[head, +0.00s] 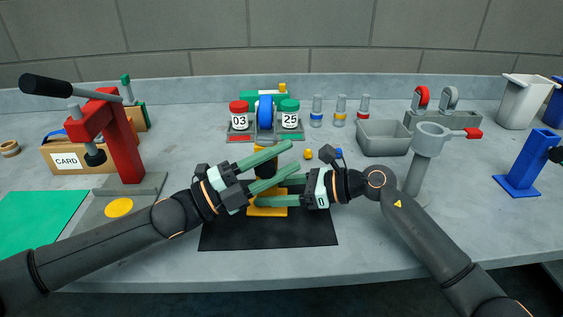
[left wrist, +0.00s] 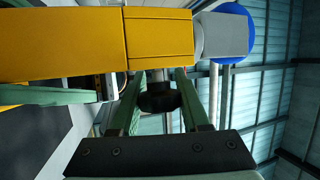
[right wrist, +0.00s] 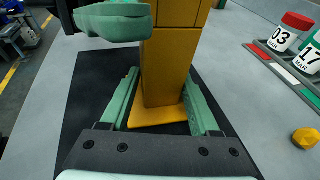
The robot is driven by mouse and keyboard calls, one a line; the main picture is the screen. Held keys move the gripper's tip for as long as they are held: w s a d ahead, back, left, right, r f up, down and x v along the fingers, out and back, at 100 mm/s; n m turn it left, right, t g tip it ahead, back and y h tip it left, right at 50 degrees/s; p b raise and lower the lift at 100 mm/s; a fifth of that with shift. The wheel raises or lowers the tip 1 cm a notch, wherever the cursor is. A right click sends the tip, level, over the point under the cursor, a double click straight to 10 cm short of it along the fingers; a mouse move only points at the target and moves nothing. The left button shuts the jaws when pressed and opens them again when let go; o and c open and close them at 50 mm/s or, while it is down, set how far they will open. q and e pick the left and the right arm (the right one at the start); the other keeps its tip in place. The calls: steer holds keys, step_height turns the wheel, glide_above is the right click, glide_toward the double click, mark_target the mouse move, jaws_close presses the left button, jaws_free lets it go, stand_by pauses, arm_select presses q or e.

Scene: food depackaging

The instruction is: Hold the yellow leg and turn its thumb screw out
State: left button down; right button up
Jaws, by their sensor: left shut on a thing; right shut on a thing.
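The yellow leg (head: 267,210) stands upright on the black mat (head: 225,235), partly hidden by both grippers. My right gripper (head: 272,191) is shut on its lower part; the right wrist view shows the yellow leg (right wrist: 165,75) between the green fingers. My left gripper (head: 293,157) is higher up at the leg. In the left wrist view its fingers (left wrist: 158,80) are closed around the dark thumb screw (left wrist: 160,100), whose head stands a little off the yellow leg (left wrist: 90,40).
A red press (head: 120,140) stands at the left beside a card box (head: 68,160). Red and green jars (head: 239,120), small vials (head: 340,112), a grey bin (head: 383,138) and a grey post (head: 417,170) stand behind and right. A yellow knob (head: 308,154) lies behind the right gripper.

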mark_target(257, 175)
arm_select(q)
steer(key=shift+r+n+t+h, duration=0.2)
steer(key=shift+n+t+h, duration=0.2)
steer(key=shift+n+h, duration=0.15)
steer(key=shift+a, duration=0.15)
steer(key=shift+c, duration=1.9)
jaws_free()
steer(key=v, duration=0.3)
steer(key=shift+f, duration=0.15)
steer(key=s+a, duration=0.4)
steer(key=a, duration=0.7)
steer(key=shift+s, duration=0.25)
